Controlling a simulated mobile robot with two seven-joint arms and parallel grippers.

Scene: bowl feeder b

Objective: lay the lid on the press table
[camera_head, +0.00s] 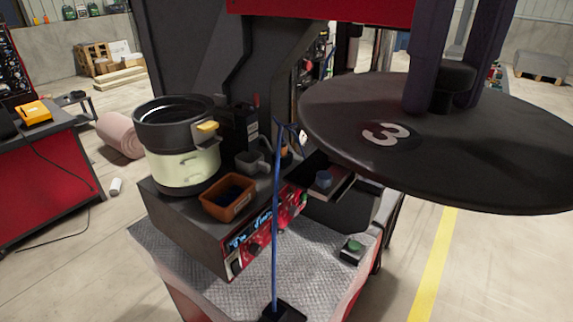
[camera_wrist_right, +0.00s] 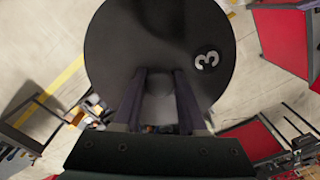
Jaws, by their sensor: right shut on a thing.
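The lid (camera_head: 480,150) is a large dark round disc with a white 3 on it, at the right of the head view. My right gripper (camera_head: 442,98) is shut on the knob at its middle and holds it up in the air, roughly level. In the right wrist view the lid (camera_wrist_right: 160,40) fills the upper middle, with the gripper (camera_wrist_right: 160,98) around its knob. The press table (camera_head: 325,262) is the grey patterned metal top at lower middle, below and left of the lid. My left gripper is not in view.
A bowl feeder (camera_head: 187,150) stands on a dark box on the press table, with an orange bin (camera_head: 229,197) beside it. A blue cable (camera_head: 276,220) rises from a black base at the front. A green button box (camera_head: 353,249) sits at the right. The front of the tabletop is partly free.

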